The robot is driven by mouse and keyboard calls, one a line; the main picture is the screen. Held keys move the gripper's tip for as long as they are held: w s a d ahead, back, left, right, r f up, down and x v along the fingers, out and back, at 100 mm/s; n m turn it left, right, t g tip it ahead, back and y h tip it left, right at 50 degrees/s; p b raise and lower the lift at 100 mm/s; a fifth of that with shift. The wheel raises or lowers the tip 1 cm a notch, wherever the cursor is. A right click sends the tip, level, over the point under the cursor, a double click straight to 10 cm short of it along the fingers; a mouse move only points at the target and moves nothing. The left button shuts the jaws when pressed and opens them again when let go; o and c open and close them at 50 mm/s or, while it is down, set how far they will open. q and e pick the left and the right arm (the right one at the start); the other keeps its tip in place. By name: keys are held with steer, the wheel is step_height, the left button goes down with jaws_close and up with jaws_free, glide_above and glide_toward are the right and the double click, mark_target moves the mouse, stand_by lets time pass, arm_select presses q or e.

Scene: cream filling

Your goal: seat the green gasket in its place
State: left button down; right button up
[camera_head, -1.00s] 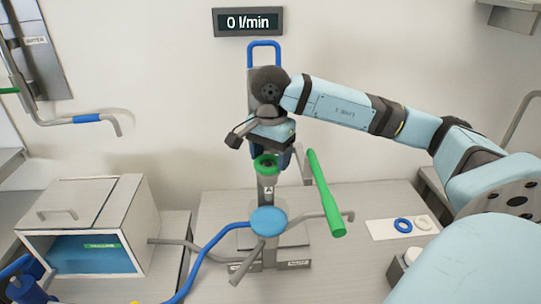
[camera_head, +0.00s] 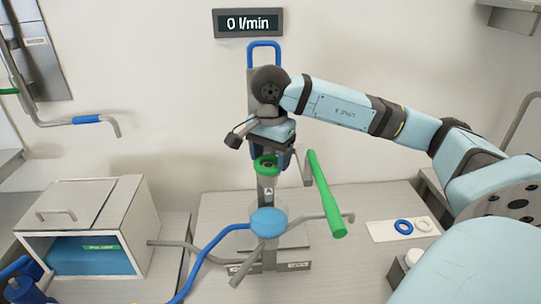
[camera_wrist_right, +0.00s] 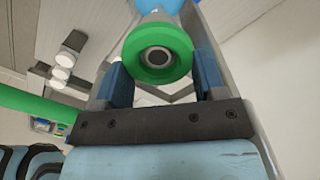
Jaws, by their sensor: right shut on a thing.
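The green gasket (camera_head: 266,162) is a thick ring at the top of the grey upright column of the central stand, above the label A. It also shows in the right wrist view (camera_wrist_right: 182,45), with a grey round part with a dark centre inside the ring. My right gripper (camera_head: 268,152) comes down from above and is shut on the gasket. In the right wrist view its blue-padded fingers (camera_wrist_right: 163,80) stand on either side of the ring. I cannot tell whether the gasket is fully down in its place. My left gripper is not in view.
A blue round top (camera_head: 268,222) and a green-handled lever (camera_head: 325,192) are close below and right of the gasket. A box (camera_head: 85,215) stands left. The display (camera_head: 248,22) reads 0 l/min.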

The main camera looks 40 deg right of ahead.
steer(key=shift+f, duration=0.2)
steer(key=o, duration=1)
steer(key=shift+r, duration=0.15)
steer(key=shift+r+p, duration=1.65)
steer(key=shift+r, duration=1.75)
